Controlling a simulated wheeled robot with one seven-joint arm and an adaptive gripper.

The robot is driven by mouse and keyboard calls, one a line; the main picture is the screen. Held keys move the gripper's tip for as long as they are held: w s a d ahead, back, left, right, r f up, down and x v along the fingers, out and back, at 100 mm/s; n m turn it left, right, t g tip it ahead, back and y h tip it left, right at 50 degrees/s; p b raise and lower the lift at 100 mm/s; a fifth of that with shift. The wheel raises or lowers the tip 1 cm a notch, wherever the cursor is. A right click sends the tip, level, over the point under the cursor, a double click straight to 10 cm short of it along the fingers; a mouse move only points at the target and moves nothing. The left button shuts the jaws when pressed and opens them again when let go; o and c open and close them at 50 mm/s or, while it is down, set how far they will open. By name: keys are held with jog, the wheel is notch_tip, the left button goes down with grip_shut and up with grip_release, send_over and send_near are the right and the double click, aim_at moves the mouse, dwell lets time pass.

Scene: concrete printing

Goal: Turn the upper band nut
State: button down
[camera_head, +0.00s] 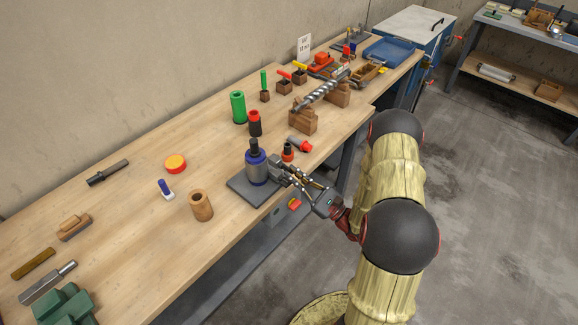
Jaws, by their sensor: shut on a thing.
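A blue upright cylinder (258,172) with a dark grey, narrower top stands on a dark flat plate (243,189) near the table's front edge. Metal fittings of its bands show on its right side; the nuts are too small to tell apart clearly. My gripper (284,174) reaches in from the right, with its fingertips at these fittings, at the upper part of the blue body. It is shut on the small part there, which appears to be the upper band nut. The fingers hide most of that part.
A small black and red-orange piece (288,151) stands close behind my gripper, and a red-tipped cylinder (301,144) lies beyond it. A wooden hollow cylinder (201,205) stands left of the plate. Green (238,107) and black-red (254,123) cylinders stand behind.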

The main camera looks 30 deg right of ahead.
jog(key=shift+a+f+m, duration=0.1)
jog(key=shift+f+m, duration=0.05)
jog(key=shift+m, duration=0.35)
jog(key=shift+s+a+m+t+h+b, duration=0.15)
jog(key=shift+m+t+h+b, duration=0.25)
jog(key=shift+m+h+b, duration=1.1)
jog(key=shift+a+m+t+h+b, duration=0.1)
jog(key=shift+m+t+h+b, duration=0.45)
jog(key=shift+m, duration=1.65)
jog(key=shift+a+r+m+g+h+p, duration=0.15)
jog(key=shift+m+h+p, duration=0.7)
jog(key=shift+m, duration=0.95)
jog(key=shift+a+r+m+g+h+p, duration=0.15)
jog(key=shift+m+h+p, duration=0.4)
jog(key=shift+m+h, duration=0.9)
jog(key=shift+d+f+m+y, duration=0.1)
jog(key=shift+m+y, duration=0.25)
